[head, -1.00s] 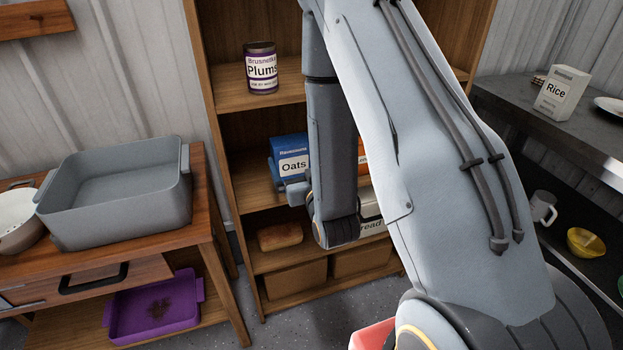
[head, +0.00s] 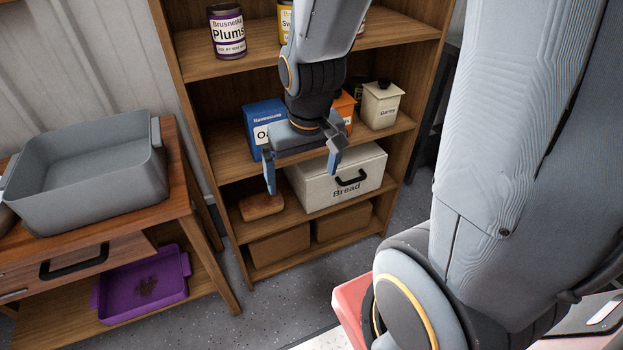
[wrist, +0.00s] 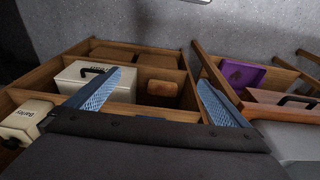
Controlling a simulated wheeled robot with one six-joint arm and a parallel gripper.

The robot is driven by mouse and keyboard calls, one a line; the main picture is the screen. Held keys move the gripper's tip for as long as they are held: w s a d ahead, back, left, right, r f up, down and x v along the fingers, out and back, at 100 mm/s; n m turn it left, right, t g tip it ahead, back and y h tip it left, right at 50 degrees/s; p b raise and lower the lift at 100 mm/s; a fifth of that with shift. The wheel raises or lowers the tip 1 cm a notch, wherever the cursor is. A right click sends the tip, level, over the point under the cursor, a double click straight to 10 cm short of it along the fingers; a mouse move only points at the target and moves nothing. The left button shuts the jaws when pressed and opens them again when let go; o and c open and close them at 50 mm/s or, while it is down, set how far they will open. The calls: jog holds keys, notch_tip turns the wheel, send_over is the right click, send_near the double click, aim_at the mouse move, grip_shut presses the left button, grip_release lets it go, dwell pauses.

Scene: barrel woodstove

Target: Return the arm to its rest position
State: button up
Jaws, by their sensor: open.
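My gripper (head: 303,180) is in front of the wooden shelf unit in the head view, pointing down with its two blue fingers spread apart and nothing between them. It also shows in the wrist view (wrist: 158,100), open and empty. In the head view it overlaps the blue oats box (head: 262,120) and the front of the white bread box (head: 360,180); I cannot tell how close it is to them. My arm's large upper link fills the right side of the head view.
The shelf unit (head: 190,145) also holds a plums can (head: 227,32), a barley canister (head: 381,104), a loaf (head: 262,206) and brown boxes (head: 280,246). At left, a wooden table (head: 187,190) bears a grey basin (head: 90,175); a purple tray (head: 145,285) lies beneath.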

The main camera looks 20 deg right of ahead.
jog(key=shift+g, duration=0.8)
jog(key=s, duration=0.1)
jog(key=s+r, duration=0.1)
jog(key=s, duration=0.2)
jog(key=shift+s+r, duration=0.2)
jog(key=shift+r, duration=0.15)
